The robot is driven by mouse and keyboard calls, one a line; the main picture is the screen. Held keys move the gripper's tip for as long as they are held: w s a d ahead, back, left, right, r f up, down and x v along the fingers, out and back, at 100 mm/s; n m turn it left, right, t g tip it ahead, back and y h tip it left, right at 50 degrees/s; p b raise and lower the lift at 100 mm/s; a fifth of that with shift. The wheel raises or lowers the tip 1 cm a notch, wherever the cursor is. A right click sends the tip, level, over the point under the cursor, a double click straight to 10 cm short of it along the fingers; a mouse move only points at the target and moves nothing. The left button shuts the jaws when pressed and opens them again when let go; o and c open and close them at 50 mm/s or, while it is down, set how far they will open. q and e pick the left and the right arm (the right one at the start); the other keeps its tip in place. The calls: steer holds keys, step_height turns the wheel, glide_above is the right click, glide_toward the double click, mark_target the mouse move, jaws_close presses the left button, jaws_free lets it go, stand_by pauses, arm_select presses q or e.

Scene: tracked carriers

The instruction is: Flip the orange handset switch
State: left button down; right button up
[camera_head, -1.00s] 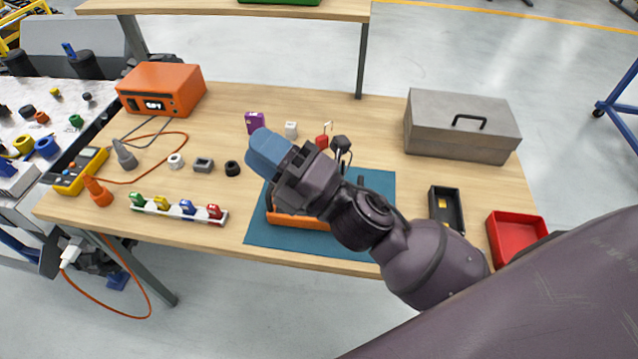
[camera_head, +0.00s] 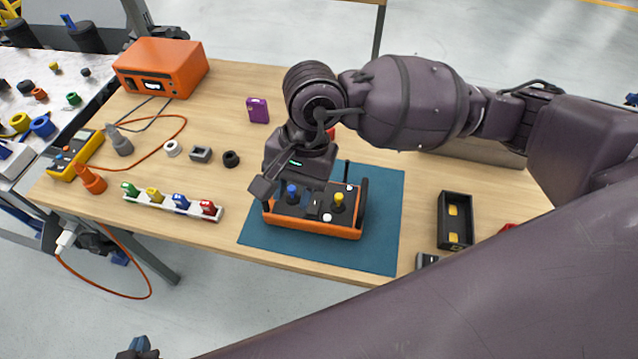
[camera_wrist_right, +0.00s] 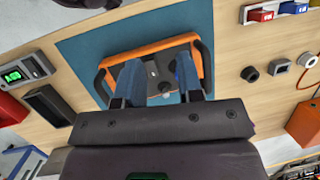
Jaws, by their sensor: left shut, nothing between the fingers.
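The orange handset (camera_head: 310,228) lies on a teal mat (camera_head: 385,245). It has a blue-topped stick (camera_head: 292,194), a yellow-topped stick (camera_head: 338,200) and white buttons. A small dark piece between the sticks may be the switch; its position is unclear. In the right wrist view the handset (camera_wrist_right: 150,49) lies below my right gripper (camera_wrist_right: 159,64). Its two blue fingers are apart, with nothing held between them. They cover parts of the handset panel, and contact cannot be told. Only the tip of my left gripper (camera_head: 138,348) shows, at the bottom edge in the head view, away from the table.
A rack of coloured pieces (camera_head: 170,205) stands left of the mat. A black tray (camera_head: 455,218) and a small dark device (camera_head: 426,260) are at its right. An orange box (camera_head: 160,68) stands at the back left. My right arm hides much of the grey toolbox.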

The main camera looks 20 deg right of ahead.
mark_target(315, 201)
steer(key=w+d+t+h, duration=0.2)
steer(key=w+d+h, duration=0.1)
steer(key=w+d, duration=0.15)
steer(key=shift+n, duration=0.4)
steer(key=f, duration=0.6)
steer(key=f+b, duration=0.1)
steer(key=f, duration=0.3)
steer(key=shift+s+d, duration=0.25)
steer(key=shift+s, duration=0.05)
steer(key=shift+c, duration=0.5)
jaws_close()
steer(key=shift+s+a+r+t+h, duration=0.1)
steer(key=shift+s+t+h, duration=0.05)
steer(key=shift+t+h, duration=0.35)
steer(key=shift+s+a+t+h, duration=0.15)
steer(key=shift+t+h, duration=0.25)
steer(key=shift+t, duration=0.2)
steer(key=shift+o, duration=0.5)
jaws_free()
